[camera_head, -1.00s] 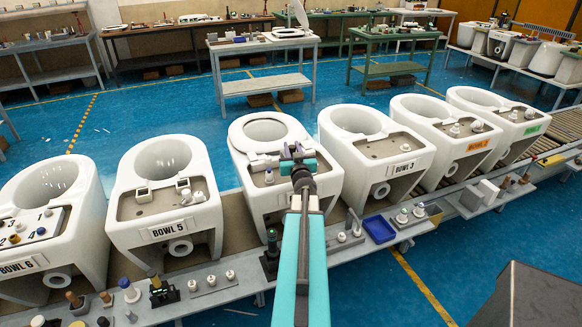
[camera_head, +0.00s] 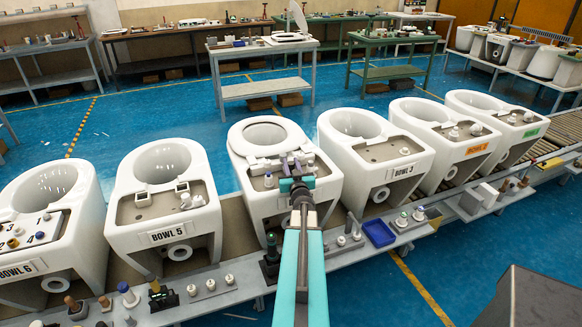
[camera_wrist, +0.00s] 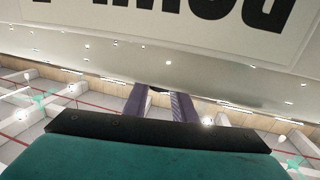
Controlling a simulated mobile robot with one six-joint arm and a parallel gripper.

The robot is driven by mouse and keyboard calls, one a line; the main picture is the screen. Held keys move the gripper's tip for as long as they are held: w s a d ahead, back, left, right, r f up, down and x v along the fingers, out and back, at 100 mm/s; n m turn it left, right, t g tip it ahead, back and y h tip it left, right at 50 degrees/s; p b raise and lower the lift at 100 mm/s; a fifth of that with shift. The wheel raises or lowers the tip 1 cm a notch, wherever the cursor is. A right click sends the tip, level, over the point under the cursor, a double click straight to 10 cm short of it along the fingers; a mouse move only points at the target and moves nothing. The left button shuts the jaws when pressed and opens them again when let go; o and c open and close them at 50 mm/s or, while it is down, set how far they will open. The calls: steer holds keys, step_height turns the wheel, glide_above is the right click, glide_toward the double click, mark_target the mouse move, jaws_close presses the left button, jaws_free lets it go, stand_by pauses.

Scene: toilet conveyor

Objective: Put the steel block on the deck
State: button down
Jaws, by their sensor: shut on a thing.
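My gripper (camera_head: 292,163), with purple fingers and a teal body, is over the tan deck (camera_head: 257,184) of the middle bowl, between BOWL 5 and BOWL 3. Its fingers (camera_wrist: 158,103) also show in the wrist view, close together below the bowl's black-lettered label. The gripper is shut on a small grey thing that I take to be the steel block; the fingers mostly hide it. I cannot tell whether the block touches the deck.
BOWL 5 (camera_head: 163,186) and BOWL 3 (camera_head: 375,155) stand close on either side. A ledge in front carries a blue tray (camera_head: 379,231), a dark green-black stand (camera_head: 270,256) and several small knobs. The bowl's opening (camera_head: 264,134) lies behind the deck.

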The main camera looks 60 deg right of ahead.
steer(key=shift+f, duration=0.6)
steer(key=shift+f, duration=0.15)
steer(key=c, duration=1.5)
jaws_free()
steer(key=shift+o, duration=0.2)
steer(key=shift+b+v, duration=1.2)
steer(key=shift+v, duration=3.45)
steer(key=shift+r+p, duration=0.3)
steer(key=shift+p, duration=0.25)
steer(key=p+v, duration=0.1)
steer(key=p, duration=0.3)
steer(key=shift+s+a, duration=0.25)
steer(key=shift+s+a+p, duration=0.25)
steer(key=shift+a+p, duration=0.05)
steer(key=shift+p, duration=0.45)
steer(key=shift+f, duration=0.15)
